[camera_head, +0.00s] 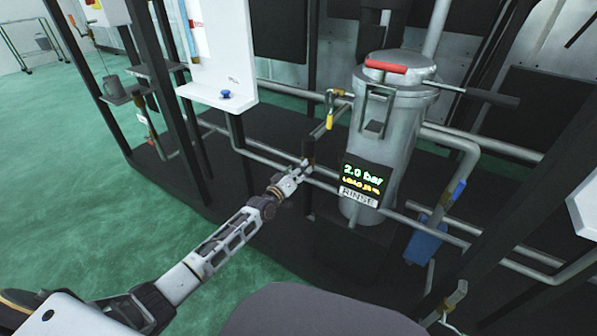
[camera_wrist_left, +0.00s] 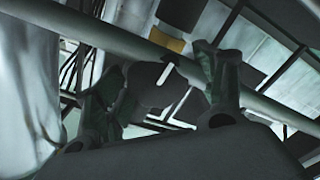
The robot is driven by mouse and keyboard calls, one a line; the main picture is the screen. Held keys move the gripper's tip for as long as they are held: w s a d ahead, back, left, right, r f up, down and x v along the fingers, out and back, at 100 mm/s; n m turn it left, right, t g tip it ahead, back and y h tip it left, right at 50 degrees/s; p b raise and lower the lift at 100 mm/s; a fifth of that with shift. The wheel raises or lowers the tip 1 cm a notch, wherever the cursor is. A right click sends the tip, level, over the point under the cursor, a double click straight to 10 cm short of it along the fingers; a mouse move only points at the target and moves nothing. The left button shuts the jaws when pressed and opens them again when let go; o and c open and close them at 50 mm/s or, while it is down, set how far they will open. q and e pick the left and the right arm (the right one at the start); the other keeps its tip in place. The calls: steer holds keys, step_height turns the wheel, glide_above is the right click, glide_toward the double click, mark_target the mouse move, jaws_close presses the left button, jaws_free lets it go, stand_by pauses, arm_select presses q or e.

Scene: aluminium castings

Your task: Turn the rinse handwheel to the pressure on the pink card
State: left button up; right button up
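The rinse display (camera_head: 362,178) reads 2.0 bar in green, with a smaller yellow line that I cannot read and a RINSE label (camera_head: 358,197) below. A dark handwheel (camera_head: 308,146) sits on the pipework left of it. My left gripper (camera_head: 303,168) is right at the handwheel. In the left wrist view, the fingers of my left gripper (camera_wrist_left: 162,75) stand apart on either side of a dark part with a white mark, which looks like the handwheel (camera_wrist_left: 155,88). I cannot tell whether they touch it. My right gripper is not in view. I cannot make out a pink card.
A grey metal vessel (camera_head: 388,140) with a red handle (camera_head: 386,67) stands just right of the handwheel. Pipes and a yellow-handled lever (camera_head: 330,120) are close by. A white panel (camera_head: 216,50) with a blue knob (camera_head: 226,94) hangs at upper left. Green floor (camera_head: 60,190) at left is clear.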

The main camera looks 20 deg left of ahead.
arm_select(q)
steer(key=shift+s, duration=0.1)
stand_by(0.3)
steer(key=v, duration=1.1)
steer(key=shift+s, duration=0.4)
stand_by(0.4)
steer(key=shift+a, duration=0.15)
stand_by(0.4)
